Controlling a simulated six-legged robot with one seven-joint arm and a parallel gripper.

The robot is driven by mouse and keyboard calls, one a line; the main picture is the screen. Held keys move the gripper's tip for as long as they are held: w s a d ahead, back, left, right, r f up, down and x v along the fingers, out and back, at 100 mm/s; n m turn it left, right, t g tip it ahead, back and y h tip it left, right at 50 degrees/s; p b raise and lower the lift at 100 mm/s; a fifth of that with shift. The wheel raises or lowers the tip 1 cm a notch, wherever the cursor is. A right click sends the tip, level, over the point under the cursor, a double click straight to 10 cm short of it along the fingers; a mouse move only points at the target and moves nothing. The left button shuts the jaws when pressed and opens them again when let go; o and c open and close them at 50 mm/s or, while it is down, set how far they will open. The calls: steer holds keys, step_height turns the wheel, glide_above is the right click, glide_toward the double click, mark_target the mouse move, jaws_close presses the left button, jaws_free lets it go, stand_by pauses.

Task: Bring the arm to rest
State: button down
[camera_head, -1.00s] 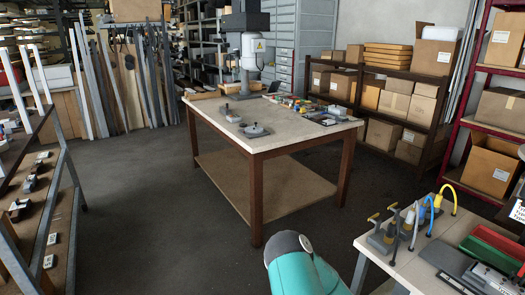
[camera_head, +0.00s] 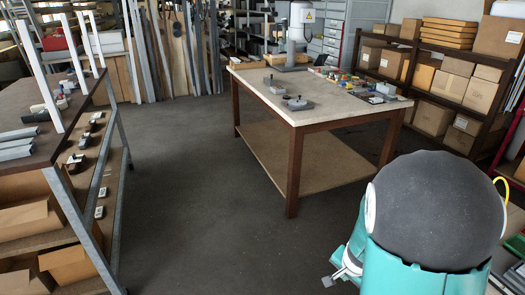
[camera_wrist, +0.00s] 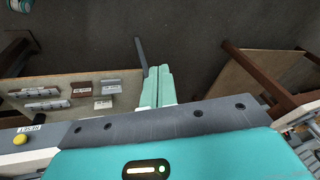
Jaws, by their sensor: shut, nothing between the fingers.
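My gripper (camera_wrist: 159,72) shows in the middle of the wrist view. Its two teal fingers lie side by side, shut, with nothing between them. Its dark, bolted edge and teal housing fill the bottom of that view. In the head view a large part of my arm (camera_head: 435,215), a dark grey dome with teal shells, fills the lower right. The gripper's fingers cannot be made out there. In the wrist view the fingers point over dark floor, beside a shelf board with small parts. Whether they touch the board cannot be told.
A rack (camera_head: 60,165) with profiles and boxes stands close on the left. A wooden workbench (camera_head: 297,122) with tools is ahead. Box shelves (camera_head: 450,75) stand at the right. Bare dark floor (camera_head: 200,180) lies between rack and bench.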

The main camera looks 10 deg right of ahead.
steer(key=s+a+r+n+t+y, duration=0.1)
steer(key=s+a+r+n+y, duration=0.15)
steer(key=a+r+n, duration=0.7)
steer(key=s+a+r, duration=0.2)
steer(key=s+r, duration=0.1)
steer(key=r, duration=0.2)
steer(key=s+a+r+n+h, duration=0.1)
steer(key=s+a+r, duration=0.1)
steer(key=s+r, duration=0.2)
steer(key=s+a+r+n+t, duration=0.1)
steer(key=s+a+r, duration=0.1)
steer(key=r, duration=0.5)
steer(key=shift+s+a+r, duration=0.2)
steer(key=shift+s+a, duration=0.1)
steer(key=shift+s, duration=0.35)
steer(key=shift+d, duration=0.15)
